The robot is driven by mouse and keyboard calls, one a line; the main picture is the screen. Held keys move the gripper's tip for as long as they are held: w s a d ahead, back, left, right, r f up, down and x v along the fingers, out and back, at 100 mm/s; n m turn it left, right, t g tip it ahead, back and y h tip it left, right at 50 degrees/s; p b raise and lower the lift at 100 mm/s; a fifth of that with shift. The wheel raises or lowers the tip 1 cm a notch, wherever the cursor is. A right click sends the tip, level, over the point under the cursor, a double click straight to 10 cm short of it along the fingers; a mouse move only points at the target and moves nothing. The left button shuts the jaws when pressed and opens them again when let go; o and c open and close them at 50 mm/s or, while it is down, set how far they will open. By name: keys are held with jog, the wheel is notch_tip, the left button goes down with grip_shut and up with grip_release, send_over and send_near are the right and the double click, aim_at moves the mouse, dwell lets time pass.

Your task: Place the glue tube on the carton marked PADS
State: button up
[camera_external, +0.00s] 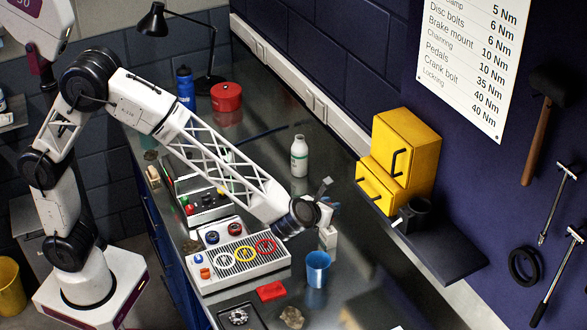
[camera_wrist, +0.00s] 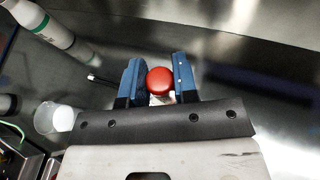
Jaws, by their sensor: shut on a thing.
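My gripper (camera_external: 327,210) is low over the bench, right of the striped console. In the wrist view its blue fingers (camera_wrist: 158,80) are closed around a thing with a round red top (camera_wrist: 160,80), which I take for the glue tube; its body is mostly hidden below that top. A pale block-like thing (camera_external: 328,238) shows just under my gripper in the external view. I cannot tell whether it is held or stands on the bench. No PADS marking is legible in either view, so I cannot point out the carton for sure.
A white bottle (camera_external: 299,158) with a green band stands behind my gripper. A blue cup (camera_external: 317,270) stands close in front. The console (camera_external: 240,262) with coloured rings is to the left. A yellow drawer cabinet (camera_external: 402,160) stands on the right. A red piece (camera_external: 271,291) lies in front.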

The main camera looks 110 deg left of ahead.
jog(key=shift+f, duration=0.15)
jog(key=o, duration=0.9)
jog(key=shift+r, duration=0.2)
jog(key=v, duration=1.2)
jog(key=shift+s, duration=0.1)
